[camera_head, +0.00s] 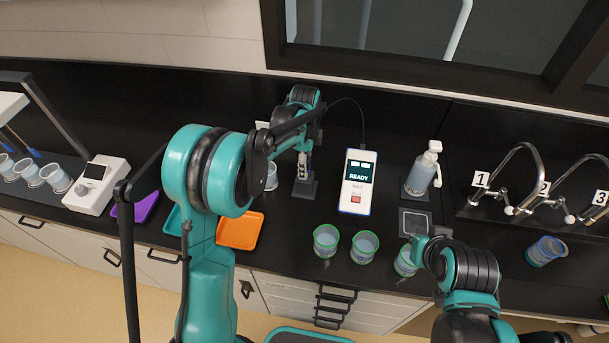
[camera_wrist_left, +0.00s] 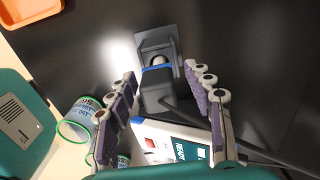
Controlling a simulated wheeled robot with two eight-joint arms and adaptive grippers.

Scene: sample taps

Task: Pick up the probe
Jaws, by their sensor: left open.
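The probe (camera_wrist_left: 156,80) is a dark body with a blue band, standing in a small dark holder (camera_wrist_left: 158,45) in the left wrist view. In the head view the holder (camera_head: 304,188) stands left of the meter (camera_head: 357,182), which reads READY, and my left arm partly hides the probe. A cable runs to the meter. My left gripper (camera_wrist_left: 160,76) is open, one finger on either side of the probe, with gaps visible; it also shows in the head view (camera_head: 303,163). My right gripper (camera_head: 424,250) is by a green-rimmed cup, its jaws unclear.
Several green-rimmed cups, such as one (camera_head: 326,241), stand near the counter's front edge. A soap bottle (camera_head: 422,170) and numbered taps (camera_head: 523,178) are to the right. An orange tray (camera_head: 240,231) and a purple tray (camera_head: 135,207) lie left.

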